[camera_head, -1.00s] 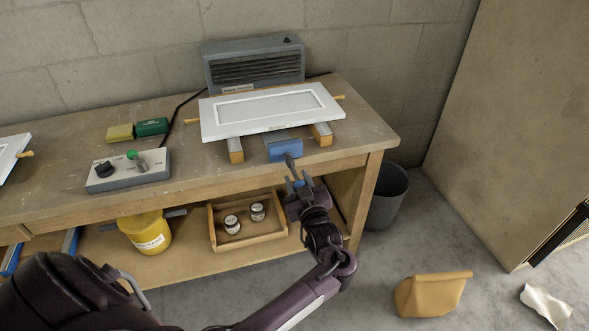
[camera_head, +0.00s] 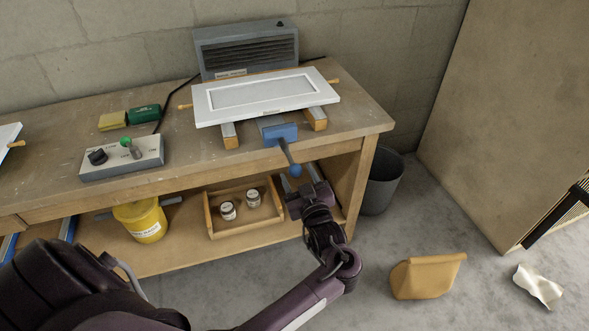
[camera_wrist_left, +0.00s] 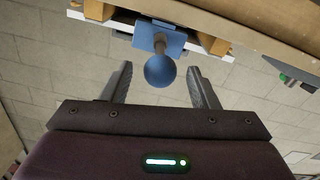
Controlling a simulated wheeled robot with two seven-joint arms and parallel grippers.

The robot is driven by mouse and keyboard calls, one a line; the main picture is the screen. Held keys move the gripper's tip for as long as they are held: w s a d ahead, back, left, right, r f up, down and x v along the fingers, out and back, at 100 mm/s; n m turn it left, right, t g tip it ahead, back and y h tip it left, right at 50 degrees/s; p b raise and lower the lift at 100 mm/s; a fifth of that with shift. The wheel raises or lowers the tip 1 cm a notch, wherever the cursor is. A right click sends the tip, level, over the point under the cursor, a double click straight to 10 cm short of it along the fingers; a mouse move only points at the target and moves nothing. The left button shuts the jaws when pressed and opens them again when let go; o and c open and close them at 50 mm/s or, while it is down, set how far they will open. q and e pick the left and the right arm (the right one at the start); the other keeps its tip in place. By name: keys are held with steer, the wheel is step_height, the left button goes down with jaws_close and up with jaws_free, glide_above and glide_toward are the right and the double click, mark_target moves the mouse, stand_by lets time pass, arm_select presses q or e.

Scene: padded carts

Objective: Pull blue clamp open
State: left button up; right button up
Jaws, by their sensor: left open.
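The blue clamp (camera_head: 280,133) is at the front edge of the workbench, under a white panel (camera_head: 262,98). Its handle slants down and forward to a blue ball knob (camera_head: 295,170). In the left wrist view the blue ball (camera_wrist_left: 160,71) faces the camera, with the clamp's blue block (camera_wrist_left: 160,38) behind it. My left gripper (camera_head: 298,181) is open. In the left wrist view its fingers (camera_wrist_left: 159,84) stand apart on either side of the ball, with gaps showing and no contact seen. My right gripper is not in view.
The panel rests on wooden blocks (camera_head: 315,118). A grey control box (camera_head: 122,158) sits on the bench at left. Below are a tray (camera_head: 243,225) with two jars and a yellow bucket (camera_head: 140,218). A dark bin (camera_head: 382,182) stands right of the bench.

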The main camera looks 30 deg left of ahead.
arm_select(q)
steer(key=shift+v, duration=1.85)
step_height(320, 180, down, 17)
steer(key=d+m+h, duration=0.3)
steer(key=m+h, duration=0.2)
steer(key=m, duration=0.2)
steer(key=s+f+m+g+h, duration=0.1)
steer(key=s+f+m+h, duration=0.1)
steer(key=s+f, duration=0.45)
steer(key=s+f+m+g+h, duration=0.15)
steer(key=s+f, duration=0.25)
steer(key=f, duration=0.6)
steer(key=s+f+m+g+h, duration=0.1)
steer(key=s+f, duration=0.4)
steer(key=s, duration=0.5)
steer(key=s+f+m+g+h, duration=0.1)
steer(key=s+f+g, duration=0.3)
steer(key=s, duration=0.7)
steer(key=s+f+m+g+h, duration=0.2)
steer(key=s+f+g+h, duration=0.1)
steer(key=s+f, duration=0.4)
steer(key=s, duration=0.3)
steer(key=shift+s+d+f+p, duration=0.2)
steer(key=shift+s+d+p, duration=0.15)
steer(key=shift+s+p, duration=0.05)
